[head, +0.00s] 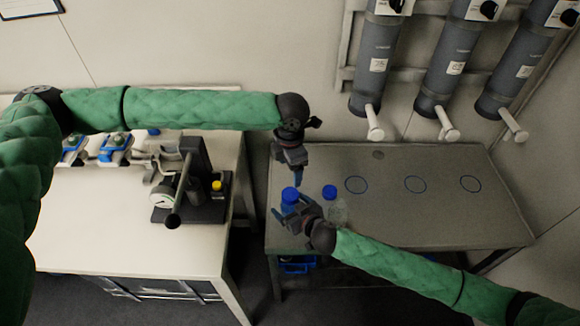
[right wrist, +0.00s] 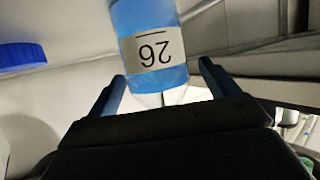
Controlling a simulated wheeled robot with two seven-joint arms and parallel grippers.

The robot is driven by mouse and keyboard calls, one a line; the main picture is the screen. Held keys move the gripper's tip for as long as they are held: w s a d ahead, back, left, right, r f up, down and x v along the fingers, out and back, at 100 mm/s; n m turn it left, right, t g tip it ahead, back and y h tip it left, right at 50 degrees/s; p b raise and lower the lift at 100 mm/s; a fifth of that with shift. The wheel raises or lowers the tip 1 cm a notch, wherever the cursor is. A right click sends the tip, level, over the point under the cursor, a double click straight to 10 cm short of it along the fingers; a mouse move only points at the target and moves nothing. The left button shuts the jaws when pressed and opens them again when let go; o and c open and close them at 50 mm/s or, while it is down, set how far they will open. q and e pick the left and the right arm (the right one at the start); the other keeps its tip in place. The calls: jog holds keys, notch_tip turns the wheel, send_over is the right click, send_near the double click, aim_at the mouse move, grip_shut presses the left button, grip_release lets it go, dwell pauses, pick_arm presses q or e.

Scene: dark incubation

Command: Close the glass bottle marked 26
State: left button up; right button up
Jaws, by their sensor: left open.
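The bottle marked 26 (right wrist: 150,35) shows in the right wrist view as a blue cylinder with a white label, its number upside down. It is cut off by the top edge and lies between the spread fingers of my right gripper (right wrist: 165,85), with a gap at the right finger. In the head view my right gripper (head: 291,212) is beside a blue-topped item (head: 290,195) at the grey table's left end. My left gripper (head: 297,177) is open and points down just above that item. Whether the bottle has its cap on cannot be seen.
A clear bottle with a blue cap (head: 330,191) stands close by on the grey table (head: 420,220). Blue circles mark the clear table to the right. Cylinders with white spouts (head: 374,122) hang behind. A white table (head: 110,225) with a dark device (head: 205,190) stands left.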

pick_arm(q)
notch_tip(320, 180, down, 3)
jog(key=b, duration=0.2)
jog(key=shift+r+b, duration=0.1)
jog(key=shift+b, duration=0.3)
pick_arm(e)
jog(key=v, duration=0.7)
jog(key=shift+s+d, duration=0.2)
jog(key=shift+s, duration=0.05)
pick_arm(q)
jog(key=shift+f, duration=0.2)
pick_arm(e)
jog(key=shift+r, duration=0.1)
